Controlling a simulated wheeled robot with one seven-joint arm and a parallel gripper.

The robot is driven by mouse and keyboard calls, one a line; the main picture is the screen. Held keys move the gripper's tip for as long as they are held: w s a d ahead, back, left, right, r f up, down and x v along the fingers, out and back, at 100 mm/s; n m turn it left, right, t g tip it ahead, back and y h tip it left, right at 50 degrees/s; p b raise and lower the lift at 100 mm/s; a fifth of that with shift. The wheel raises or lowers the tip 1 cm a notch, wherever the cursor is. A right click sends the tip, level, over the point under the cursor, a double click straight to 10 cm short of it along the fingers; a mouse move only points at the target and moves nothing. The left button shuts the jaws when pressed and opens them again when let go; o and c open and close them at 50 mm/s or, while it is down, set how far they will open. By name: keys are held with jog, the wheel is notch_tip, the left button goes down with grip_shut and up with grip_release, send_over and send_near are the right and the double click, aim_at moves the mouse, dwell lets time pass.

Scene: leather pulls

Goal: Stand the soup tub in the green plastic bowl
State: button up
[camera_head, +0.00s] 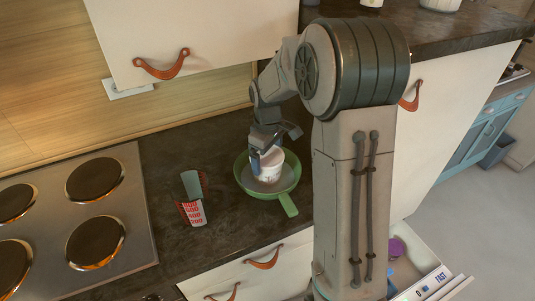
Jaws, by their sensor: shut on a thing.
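The white soup tub (271,170) has reddish marks near its lower side and looks upright. My gripper (266,158) is shut on it from above and hides part of its rim and left side. The tub is over or inside a round green vessel (289,168), which I take for the green bowl; it has a short handle toward the lower right and a greyish inside. The vessel sits on the dark counter. I cannot tell whether the tub's base touches the vessel's floor.
A red-and-white patterned container with a grey upper part (191,200) is left of the green vessel. A stove (80,220) with several round plates lies further left. A cabinet (200,40) hangs above; an open drawer (400,262) holds items below right.

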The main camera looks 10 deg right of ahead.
jog(key=shift+f+b, duration=0.25)
jog(key=shift+b, duration=0.05)
jog(key=o, duration=1.1)
jog(key=shift+r, duration=0.1)
